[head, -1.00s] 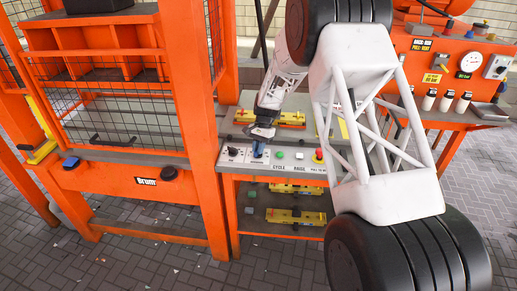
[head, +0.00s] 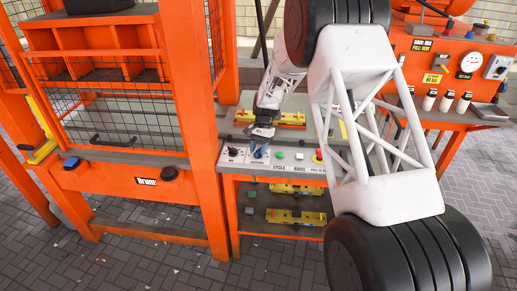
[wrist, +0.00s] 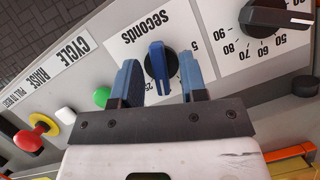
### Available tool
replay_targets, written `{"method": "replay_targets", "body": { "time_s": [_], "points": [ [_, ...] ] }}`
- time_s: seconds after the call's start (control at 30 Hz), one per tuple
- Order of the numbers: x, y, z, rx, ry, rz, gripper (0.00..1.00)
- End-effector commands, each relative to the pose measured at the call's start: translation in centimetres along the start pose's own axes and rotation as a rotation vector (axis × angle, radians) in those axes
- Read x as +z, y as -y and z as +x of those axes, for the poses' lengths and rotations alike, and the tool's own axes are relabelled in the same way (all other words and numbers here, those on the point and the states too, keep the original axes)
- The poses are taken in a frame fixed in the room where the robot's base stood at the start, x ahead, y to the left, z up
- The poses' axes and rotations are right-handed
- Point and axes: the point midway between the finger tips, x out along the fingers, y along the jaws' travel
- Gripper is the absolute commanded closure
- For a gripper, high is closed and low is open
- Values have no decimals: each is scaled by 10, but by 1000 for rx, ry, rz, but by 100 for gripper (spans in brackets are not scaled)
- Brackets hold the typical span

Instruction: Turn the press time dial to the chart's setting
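The press time dial (wrist: 158,66) is a round black knob with a blue bar grip on a white "Seconds" plate in the wrist view. Its scale is partly hidden, and I cannot read its setting. My gripper (wrist: 161,73) is open, with one blue finger on each side of the bar and visible gaps to both. In the head view my gripper (head: 259,145) is down at the left part of the control panel (head: 272,166), where its fingers cover the dial. I cannot make out the setting chart.
A second black dial (wrist: 277,17) with a white pointer and a scale in tens sits close by. A green button (wrist: 102,97), a white button (wrist: 65,115) and a red stop button on yellow (wrist: 42,125) line the panel. An orange caged press (head: 120,110) stands left.

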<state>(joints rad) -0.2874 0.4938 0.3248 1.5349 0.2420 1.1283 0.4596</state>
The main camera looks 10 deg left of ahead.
Motion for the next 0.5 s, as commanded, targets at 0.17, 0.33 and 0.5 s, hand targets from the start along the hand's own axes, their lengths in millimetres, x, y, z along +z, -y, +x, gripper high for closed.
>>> {"method": "replay_targets", "body": {
  "time_s": [0.17,0.33,0.5],
  "points": [
    [0,0,-1,0,0,0,61],
    [0,0,-10,0,0,0,61],
    [0,0,-29,-1,-2,0,61]
  ]
}}
